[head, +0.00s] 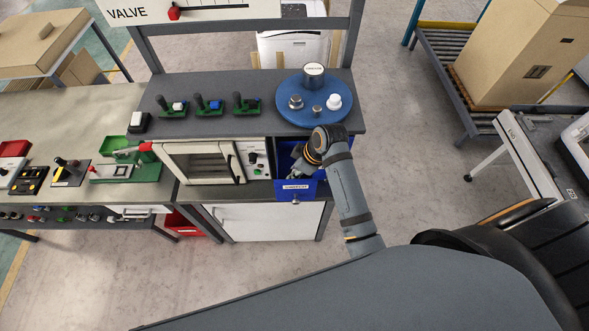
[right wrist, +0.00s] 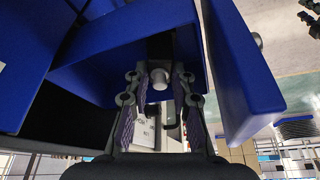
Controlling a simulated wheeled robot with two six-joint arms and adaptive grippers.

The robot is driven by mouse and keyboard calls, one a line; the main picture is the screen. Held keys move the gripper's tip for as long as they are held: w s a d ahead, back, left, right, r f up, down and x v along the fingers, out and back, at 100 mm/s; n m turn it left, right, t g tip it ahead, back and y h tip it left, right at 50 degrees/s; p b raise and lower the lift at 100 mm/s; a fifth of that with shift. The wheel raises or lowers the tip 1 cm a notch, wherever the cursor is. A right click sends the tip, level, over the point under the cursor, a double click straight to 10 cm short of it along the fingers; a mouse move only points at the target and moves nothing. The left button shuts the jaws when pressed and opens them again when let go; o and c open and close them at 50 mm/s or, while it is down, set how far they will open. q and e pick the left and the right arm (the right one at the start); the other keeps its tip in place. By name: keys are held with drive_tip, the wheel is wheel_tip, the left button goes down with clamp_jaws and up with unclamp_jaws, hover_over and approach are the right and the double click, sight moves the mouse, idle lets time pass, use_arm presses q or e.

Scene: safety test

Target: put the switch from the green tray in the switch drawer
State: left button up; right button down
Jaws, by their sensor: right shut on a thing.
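My right gripper (right wrist: 158,88) is shut on the switch (right wrist: 158,79), a dark piece with a round light-grey knob between the two fingers. In the head view the gripper (head: 301,164) is at the open blue switch drawer (head: 312,189), which has a white label and a knob on its front. Blue drawer walls (right wrist: 245,75) surround the fingers in the right wrist view. The switch's lower end and any contact with the drawer floor are hidden. A green tray-like bin (head: 116,143) is on the left bench. My left gripper is not in view.
A small oven-like cabinet (head: 203,162) stands left of the drawer. A blue round turntable (head: 343,101) with several knobs is on the shelf above. Several green-based lever units (head: 208,105) stand left of it.

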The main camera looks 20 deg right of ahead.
drive_tip(key=shift+s+f, duration=0.1)
drive_tip(key=c, duration=1.4)
unclamp_jaws()
drive_tip(key=shift+r, duration=0.2)
drive_tip(key=b+v, duration=0.2)
drive_tip(key=v, duration=1)
drive_tip(key=shift+b, duration=0.35)
drive_tip(key=shift+f, duration=0.1)
